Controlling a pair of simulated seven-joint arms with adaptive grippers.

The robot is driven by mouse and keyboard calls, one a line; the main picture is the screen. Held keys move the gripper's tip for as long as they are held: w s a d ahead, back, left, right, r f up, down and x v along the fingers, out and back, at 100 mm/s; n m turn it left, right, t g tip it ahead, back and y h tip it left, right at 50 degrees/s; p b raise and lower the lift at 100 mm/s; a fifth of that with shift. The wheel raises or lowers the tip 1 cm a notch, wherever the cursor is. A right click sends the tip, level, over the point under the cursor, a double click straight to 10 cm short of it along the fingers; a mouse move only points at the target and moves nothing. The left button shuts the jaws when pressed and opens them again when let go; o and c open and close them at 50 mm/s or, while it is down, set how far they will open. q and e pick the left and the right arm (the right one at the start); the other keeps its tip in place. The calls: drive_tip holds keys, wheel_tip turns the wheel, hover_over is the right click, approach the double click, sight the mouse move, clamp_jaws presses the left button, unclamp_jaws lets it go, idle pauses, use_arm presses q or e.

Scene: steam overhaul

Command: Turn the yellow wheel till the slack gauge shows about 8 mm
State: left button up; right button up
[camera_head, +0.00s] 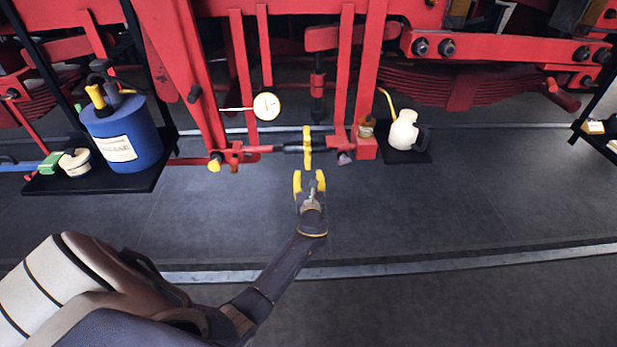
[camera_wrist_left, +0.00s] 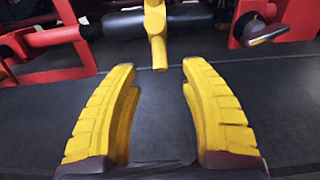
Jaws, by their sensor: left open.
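The yellow wheel (camera_head: 307,147) shows edge-on in the head view, on a dark horizontal rod between red brackets. It also shows in the left wrist view (camera_wrist_left: 157,35), at the top centre, beyond the fingertips. The round white slack gauge (camera_head: 267,106) is above and left of the wheel; its reading is too small to tell. My left gripper (camera_head: 309,178) is open and empty, just in front of and below the wheel, apart from it. In the left wrist view its yellow fingers (camera_wrist_left: 158,75) spread either side of the wheel's line. My right gripper is not in view.
A blue drum (camera_head: 124,137) and a white tub (camera_head: 75,163) stand on a black shelf at left. A white oil can (camera_head: 403,130) sits on a black tray right of the wheel. Red frame bars stand close around the wheel. The grey floor (camera_head: 430,210) in front is clear.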

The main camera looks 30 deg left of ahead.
sight(308, 157)
use_arm(q)
drive_tip(key=r, duration=0.5)
drive_tip(key=shift+s+d+r, duration=0.2)
drive_tip(key=shift+s+d, duration=0.05)
drive_tip(key=shift+s, duration=0.1)
drive_tip(key=shift+x, duration=2.7)
drive_tip(key=shift+o, duration=0.3)
clamp_jaws()
drive_tip(key=shift+f, duration=0.1)
drive_tip(key=shift+f, duration=1.2)
